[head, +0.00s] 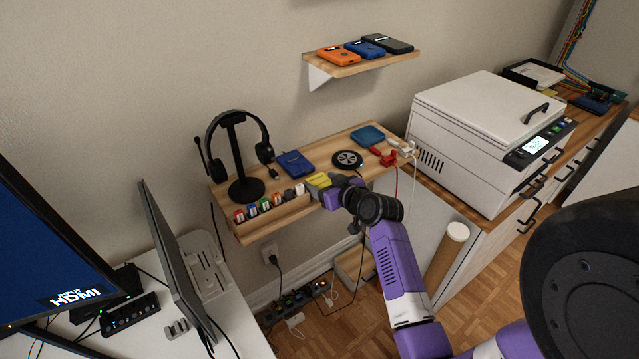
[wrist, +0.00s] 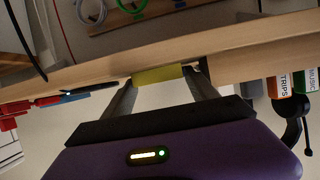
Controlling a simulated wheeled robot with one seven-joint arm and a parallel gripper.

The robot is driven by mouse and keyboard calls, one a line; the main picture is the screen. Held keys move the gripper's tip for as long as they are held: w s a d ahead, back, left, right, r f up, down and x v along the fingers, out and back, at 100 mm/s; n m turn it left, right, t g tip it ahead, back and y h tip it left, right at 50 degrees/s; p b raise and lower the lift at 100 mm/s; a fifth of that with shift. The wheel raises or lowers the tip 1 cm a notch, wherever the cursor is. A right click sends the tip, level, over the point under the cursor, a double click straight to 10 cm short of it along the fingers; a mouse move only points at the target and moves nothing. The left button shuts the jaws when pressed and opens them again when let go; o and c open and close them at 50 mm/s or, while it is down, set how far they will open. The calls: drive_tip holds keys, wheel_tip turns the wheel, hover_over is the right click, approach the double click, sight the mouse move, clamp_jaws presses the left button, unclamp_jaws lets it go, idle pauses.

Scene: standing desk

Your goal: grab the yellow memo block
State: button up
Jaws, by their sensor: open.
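The yellow memo block (head: 318,181) lies at the front edge of the wooden wall shelf (head: 224,197), to the right of a row of small labelled items. In the wrist view the yellow block (wrist: 158,75) shows between my two fingertips, at the shelf edge. My gripper (head: 334,187) is open, with a finger on each side of the block. I cannot tell whether the fingers touch it. Part of the block is hidden by my gripper in the head view.
A headphone stand (head: 245,188), a blue box (head: 296,163) and a round black disc (head: 347,159) stand behind on the shelf. Labelled items (head: 265,206) sit close left of the block. A white machine (head: 470,130) is at right; monitors (head: 175,250) are at left.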

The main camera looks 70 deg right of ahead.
drive_tip(key=c, duration=1.1)
